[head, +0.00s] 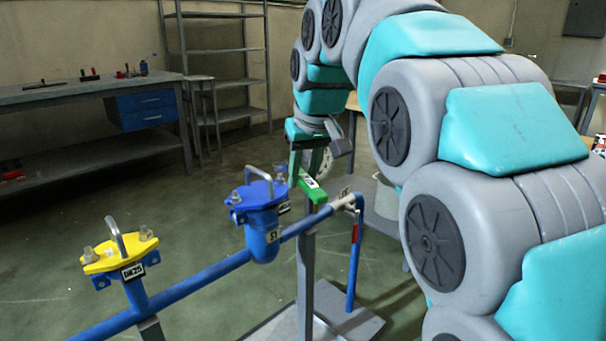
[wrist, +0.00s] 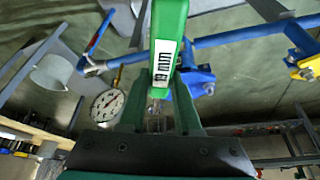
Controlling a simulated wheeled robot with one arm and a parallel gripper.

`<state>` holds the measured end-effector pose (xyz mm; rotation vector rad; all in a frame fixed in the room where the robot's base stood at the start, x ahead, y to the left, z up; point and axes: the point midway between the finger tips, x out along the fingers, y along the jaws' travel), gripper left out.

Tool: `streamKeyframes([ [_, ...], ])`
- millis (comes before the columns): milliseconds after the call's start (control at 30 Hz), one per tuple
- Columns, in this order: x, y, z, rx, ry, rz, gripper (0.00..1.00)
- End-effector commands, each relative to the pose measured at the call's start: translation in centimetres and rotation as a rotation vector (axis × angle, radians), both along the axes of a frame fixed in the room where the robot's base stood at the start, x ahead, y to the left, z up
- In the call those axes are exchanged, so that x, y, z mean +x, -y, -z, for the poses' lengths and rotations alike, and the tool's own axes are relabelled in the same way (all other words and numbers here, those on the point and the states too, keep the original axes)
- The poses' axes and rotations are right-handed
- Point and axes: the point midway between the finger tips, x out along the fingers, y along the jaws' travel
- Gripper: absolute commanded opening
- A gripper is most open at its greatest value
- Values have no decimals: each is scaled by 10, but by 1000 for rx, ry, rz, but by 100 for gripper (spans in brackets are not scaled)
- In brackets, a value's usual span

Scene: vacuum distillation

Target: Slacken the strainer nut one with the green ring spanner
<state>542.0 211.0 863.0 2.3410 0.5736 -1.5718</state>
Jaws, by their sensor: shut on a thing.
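My gripper (head: 308,172) is shut on the green ring spanner (head: 314,192), which also shows in the wrist view (wrist: 170,35) with a "19 mm" label, running out of the top edge. Its ring end cannot be made out. The blue strainer (head: 262,228), tagged S1, stands on the blue pipe, left of my gripper. Its blue cover has a grey handle, one nut (head: 235,198) at its left and one nut (head: 280,171) at its right, nearer the spanner. I cannot tell which is nut one, nor see the spanner around either nut.
A yellow-topped fitting (head: 118,255) tagged DN25 stands at the left. A blue pipe (head: 210,273) crosses the front. A round gauge (wrist: 107,105) is behind my gripper.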

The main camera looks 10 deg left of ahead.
Motion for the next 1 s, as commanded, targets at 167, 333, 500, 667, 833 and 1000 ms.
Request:
streamKeyframes([
  [167, 0, 0, 4, 0, 1, 0, 0],
  [333, 0, 0, 7, 1, 2, 0, 0],
  [500, 0, 0, 11, 1, 2, 0, 0],
  [667, 0, 0, 15, 1, 2, 0, 0],
  [833, 0, 0, 19, 1, 2, 0, 0],
  [1000, 0, 0, 23, 0, 1, 0, 0],
])
